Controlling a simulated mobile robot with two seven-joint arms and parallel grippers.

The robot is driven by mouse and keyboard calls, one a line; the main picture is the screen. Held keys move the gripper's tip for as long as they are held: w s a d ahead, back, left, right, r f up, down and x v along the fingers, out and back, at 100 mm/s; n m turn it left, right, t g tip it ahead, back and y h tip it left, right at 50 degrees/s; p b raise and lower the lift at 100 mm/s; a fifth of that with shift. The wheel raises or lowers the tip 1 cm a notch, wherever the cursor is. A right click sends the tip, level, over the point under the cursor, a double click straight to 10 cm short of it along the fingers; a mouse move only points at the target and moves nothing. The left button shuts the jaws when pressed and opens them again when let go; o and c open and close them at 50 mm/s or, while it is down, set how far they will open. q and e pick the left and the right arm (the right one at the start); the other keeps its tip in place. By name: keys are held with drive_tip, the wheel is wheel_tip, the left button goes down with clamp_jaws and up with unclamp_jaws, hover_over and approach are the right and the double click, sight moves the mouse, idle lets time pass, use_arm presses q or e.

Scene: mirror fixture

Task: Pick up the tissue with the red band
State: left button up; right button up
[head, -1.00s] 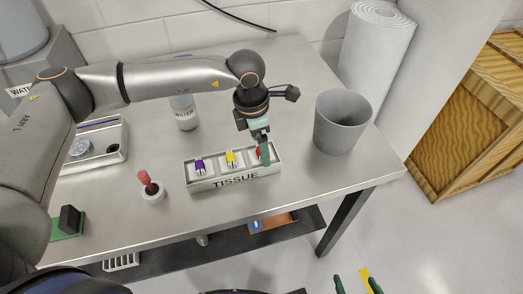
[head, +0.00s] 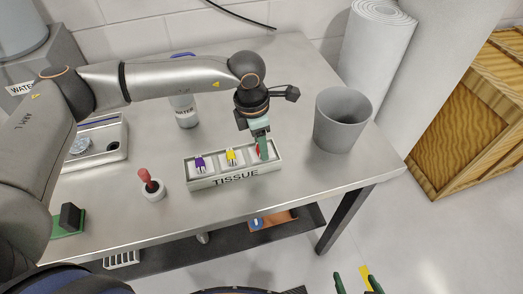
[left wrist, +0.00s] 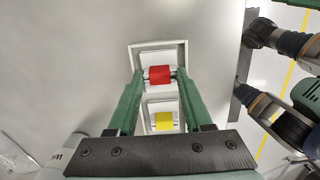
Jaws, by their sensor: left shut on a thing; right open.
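The tissue with the red band (left wrist: 160,75) is a white roll in the end compartment of the white holder marked TISSUE (head: 235,178). In the left wrist view its ends lie between the two green fingers of my left gripper (left wrist: 160,72), which is shut on it. In the head view my left gripper (head: 262,150) points down into the holder's right end, and its fingers hide most of the red band. I cannot tell any lift from the holder's floor. My right gripper (head: 357,283) is open and empty at the bottom edge, off the table.
Tissues with a yellow band (head: 231,157) and a purple band (head: 200,163) fill the other compartments. A grey bin (head: 341,122) stands right of the holder, a red-handled stamp-like object (head: 150,186) left, and a water bottle (head: 185,112) behind. Bare tabletop lies in front.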

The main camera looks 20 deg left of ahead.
use_arm(q)
clamp_jaws()
drive_tip(key=shift+r, duration=0.5)
wheel_tip(320, 180, up, 2)
drive_tip(key=shift+r, duration=0.2)
drive_tip(key=s+d+r+b, duration=0.1)
drive_tip(key=s+r, duration=0.3)
drive_tip(key=s, duration=0.3)
drive_tip(key=s+d+r+b, duration=0.1)
drive_tip(key=s+r+b, duration=0.1)
drive_tip(key=s+r, duration=0.3)
drive_tip(key=shift+s+r, duration=0.3)
drive_tip(key=shift+s, duration=0.65)
drive_tip(key=shift+d, duration=0.1)
